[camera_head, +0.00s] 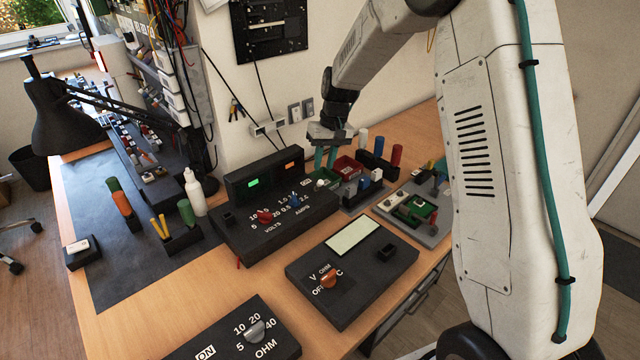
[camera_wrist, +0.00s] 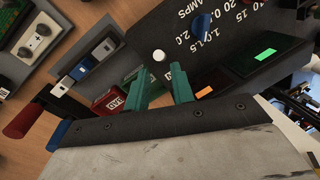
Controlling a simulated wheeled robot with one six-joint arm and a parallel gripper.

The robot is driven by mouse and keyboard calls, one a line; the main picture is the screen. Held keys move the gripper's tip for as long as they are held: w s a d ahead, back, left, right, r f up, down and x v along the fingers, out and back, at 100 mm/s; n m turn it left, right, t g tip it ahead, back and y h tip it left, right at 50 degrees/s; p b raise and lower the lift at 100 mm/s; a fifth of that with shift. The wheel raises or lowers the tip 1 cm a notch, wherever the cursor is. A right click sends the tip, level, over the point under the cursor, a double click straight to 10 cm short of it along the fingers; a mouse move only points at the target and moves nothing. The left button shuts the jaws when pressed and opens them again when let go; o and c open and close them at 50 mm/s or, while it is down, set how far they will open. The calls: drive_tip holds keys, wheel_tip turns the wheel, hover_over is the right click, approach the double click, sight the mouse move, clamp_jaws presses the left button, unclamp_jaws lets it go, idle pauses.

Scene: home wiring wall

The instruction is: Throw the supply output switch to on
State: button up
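The supply (camera_head: 290,222) is a black box with a raised back panel, a red VOLTS knob (camera_head: 264,216), a blue AMPS knob (camera_head: 294,200) and an ON label. A small white-tipped switch (camera_head: 322,183) stands at its right end, beside the ON label; its white tip also shows in the wrist view (camera_wrist: 158,55). Whether it is thrown is too small to tell. My gripper (camera_head: 325,160) hangs above that end with its teal fingers pointing down. In the wrist view my gripper (camera_wrist: 160,83) is open and empty, the white tip just beyond the gap between its fingers.
A red bin (camera_head: 347,168) and a holder with blue and red handles (camera_head: 378,158) stand close right of my gripper. A meter (camera_head: 352,268) and an OHM box (camera_head: 240,335) lie in front. A white bottle (camera_head: 195,192) stands left of the supply.

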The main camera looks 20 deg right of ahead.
sight(321, 182)
drive_tip(key=f, duration=0.2)
drive_tip(key=a+f, duration=0.1)
drive_tip(key=f, duration=0.4)
drive_tip(key=shift+s+a+f, duration=0.15)
drive_tip(key=shift+f, duration=0.15)
